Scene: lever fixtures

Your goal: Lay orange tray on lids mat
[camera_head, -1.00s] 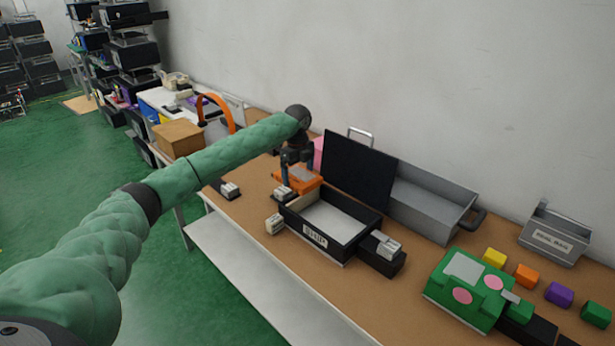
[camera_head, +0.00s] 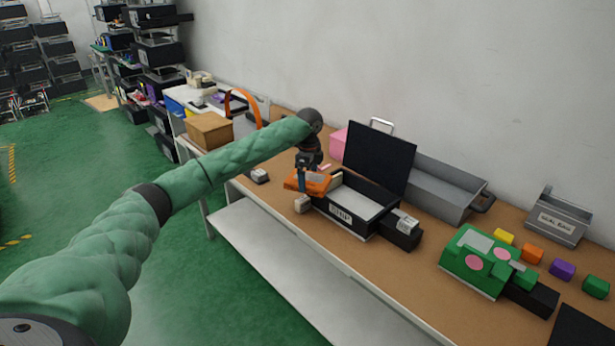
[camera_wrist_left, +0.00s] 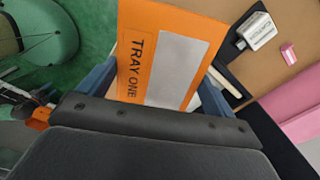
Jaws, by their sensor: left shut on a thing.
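The orange tray (camera_head: 318,186) is at the left end of an open black box in the head view. My left gripper (camera_head: 303,168) is shut on it. In the left wrist view the orange tray (camera_wrist_left: 135,25) lies between the blue fingers of my left gripper (camera_wrist_left: 155,90), with "TRAY ONE" printed beside a pale grey panel. I cannot tell its height above the table. A black flat shape (camera_head: 582,330) at the bottom right corner is cut off by the frame; I cannot tell whether it is the lids mat. My right gripper is not in view.
The open black box (camera_head: 347,216) has its lid (camera_head: 378,160) raised. A grey metal bin (camera_head: 435,188) stands behind it. A green case (camera_head: 482,262) and several coloured blocks (camera_head: 532,254) are to the right. A pink block (camera_head: 337,143) is near the wall.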

